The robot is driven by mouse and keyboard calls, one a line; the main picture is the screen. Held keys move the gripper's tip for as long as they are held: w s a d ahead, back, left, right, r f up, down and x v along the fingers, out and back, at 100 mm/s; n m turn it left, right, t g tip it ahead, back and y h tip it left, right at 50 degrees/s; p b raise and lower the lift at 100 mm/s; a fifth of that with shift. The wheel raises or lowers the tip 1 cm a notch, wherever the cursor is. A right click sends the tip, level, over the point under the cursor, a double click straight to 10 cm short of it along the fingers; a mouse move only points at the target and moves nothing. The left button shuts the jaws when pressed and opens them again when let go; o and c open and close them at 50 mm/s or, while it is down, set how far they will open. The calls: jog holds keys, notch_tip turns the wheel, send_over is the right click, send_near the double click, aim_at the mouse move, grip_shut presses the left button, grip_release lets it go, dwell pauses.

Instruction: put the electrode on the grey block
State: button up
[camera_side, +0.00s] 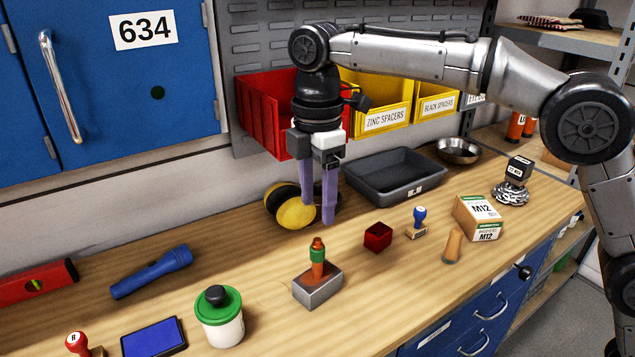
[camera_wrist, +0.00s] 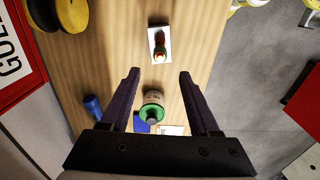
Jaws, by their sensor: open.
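The electrode (camera_side: 317,257), orange with a green band, stands upright on top of the grey block (camera_side: 313,293) near the front middle of the bench. In the wrist view the electrode (camera_wrist: 159,44) shows from above on the block (camera_wrist: 167,36), which looks pale there. My gripper (camera_side: 318,212) is open and empty, with its purple fingers pointing down. It is above and behind the electrode in the side view, clear of it. In the wrist view the electrode lies beyond the fingertips (camera_wrist: 159,73).
Yellow ear defenders (camera_side: 296,213) lie behind my fingers, near a dark tray (camera_side: 392,190). Bare wood surrounds the block.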

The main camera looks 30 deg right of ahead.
jog(key=shift+r, duration=1.4)
jog(key=s+d+r+m+t, duration=0.3)
jog(key=s+d+m, duration=0.6)
jog(key=s+d, duration=0.45)
jog(key=s+d+f+m+t, duration=0.1)
jog(key=s+d+f+m, duration=0.3)
jog(key=s, duration=0.3)
jog(key=s+d+f+m+t, duration=0.1)
jog(key=s+d+f+m, duration=0.4)
jog(key=s+f, duration=0.1)
jog(key=shift+s+f+t, duration=0.25)
jog(key=shift+s+t, duration=0.05)
jog(key=shift+s, duration=0.15)
